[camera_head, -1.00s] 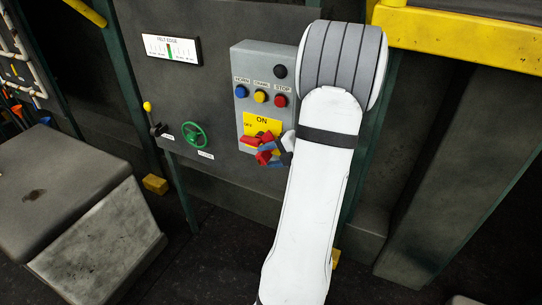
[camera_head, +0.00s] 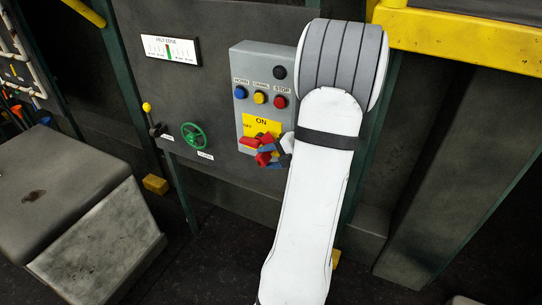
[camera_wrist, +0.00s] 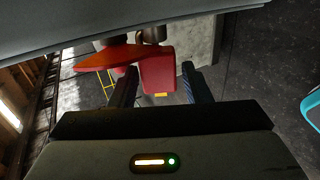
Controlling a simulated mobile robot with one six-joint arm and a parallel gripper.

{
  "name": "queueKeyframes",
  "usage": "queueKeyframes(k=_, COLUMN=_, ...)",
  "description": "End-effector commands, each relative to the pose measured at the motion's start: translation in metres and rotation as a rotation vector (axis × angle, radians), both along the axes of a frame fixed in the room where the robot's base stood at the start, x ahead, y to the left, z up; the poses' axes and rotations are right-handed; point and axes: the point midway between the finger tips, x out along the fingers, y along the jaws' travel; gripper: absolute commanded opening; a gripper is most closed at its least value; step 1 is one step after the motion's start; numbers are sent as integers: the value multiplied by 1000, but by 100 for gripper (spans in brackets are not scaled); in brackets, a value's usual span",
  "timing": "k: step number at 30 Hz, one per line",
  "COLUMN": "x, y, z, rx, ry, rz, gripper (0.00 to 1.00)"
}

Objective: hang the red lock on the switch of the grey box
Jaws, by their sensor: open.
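The grey box (camera_head: 253,58) is on the dark panel in the head view. Its red switch (camera_head: 250,142) sits on a yellow ON/OFF plate (camera_head: 262,122). The red lock (camera_head: 263,159) is just below and right of the switch. In the wrist view, the lock body (camera_wrist: 158,70) lies between the two fingers of my gripper (camera_wrist: 159,88), which are apart. The red switch handle (camera_wrist: 108,58) is beside the lock there, with dark round metal above. Whether the shackle goes around the switch is hard to tell. My gripper (camera_head: 271,156) is partly hidden in the head view.
The box carries a blue button (camera_head: 240,92), a yellow button (camera_head: 260,97), a red button (camera_head: 280,102) and a black knob (camera_head: 280,72). A green handwheel (camera_head: 194,136) and a yellow-tipped lever (camera_head: 148,108) are left of it. A yellow beam (camera_head: 465,42) crosses at upper right.

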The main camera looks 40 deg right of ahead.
Motion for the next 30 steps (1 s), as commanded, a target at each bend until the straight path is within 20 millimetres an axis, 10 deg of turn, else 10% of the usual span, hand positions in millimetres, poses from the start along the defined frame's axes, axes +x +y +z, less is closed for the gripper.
queueKeyframes(k=30, x=-22, y=59, z=-1, rx=6, ry=1, rz=13, gripper=65)
